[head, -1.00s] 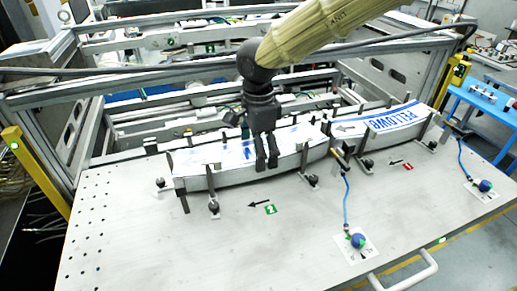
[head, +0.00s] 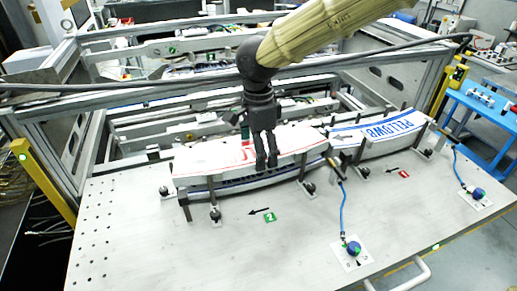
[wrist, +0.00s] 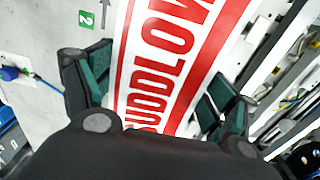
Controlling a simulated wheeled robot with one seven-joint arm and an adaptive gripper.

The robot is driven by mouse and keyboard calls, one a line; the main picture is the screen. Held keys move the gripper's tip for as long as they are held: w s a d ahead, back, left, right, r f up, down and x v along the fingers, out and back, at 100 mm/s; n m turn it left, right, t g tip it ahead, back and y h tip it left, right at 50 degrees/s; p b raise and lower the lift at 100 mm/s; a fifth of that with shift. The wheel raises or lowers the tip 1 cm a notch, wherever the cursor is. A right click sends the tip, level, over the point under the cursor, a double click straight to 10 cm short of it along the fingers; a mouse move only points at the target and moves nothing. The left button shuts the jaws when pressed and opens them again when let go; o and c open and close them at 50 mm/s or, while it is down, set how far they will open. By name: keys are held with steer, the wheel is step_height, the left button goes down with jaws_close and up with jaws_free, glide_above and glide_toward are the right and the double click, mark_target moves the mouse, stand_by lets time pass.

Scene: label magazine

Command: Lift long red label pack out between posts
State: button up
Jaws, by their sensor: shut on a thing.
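The long red label pack (head: 208,162), white with red print, lies level above the left bay in the head view. A dark gap separates it from a bluish layer (head: 238,184) below. The wrist view shows its red lettering and band (wrist: 165,60) running between my fingers. My gripper (head: 267,165) is shut across the pack's width, near its middle in the head view, one finger on each long side. Slim dark posts stand around the bay, including a front left post (head: 211,190) and a front right post (head: 304,166). The far-side posts are partly hidden by the pack.
A blue-lettered pack (head: 385,130) sits in the right-hand bay, close to the red pack's right end. A blue-topped button (head: 353,247) with a hose stands on the metal table (head: 130,235). Frame rails (head: 140,80) lie behind. The table's front left is clear.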

steer(key=shift+r+p, duration=0.55)
steer(key=shift+r, duration=4.3)
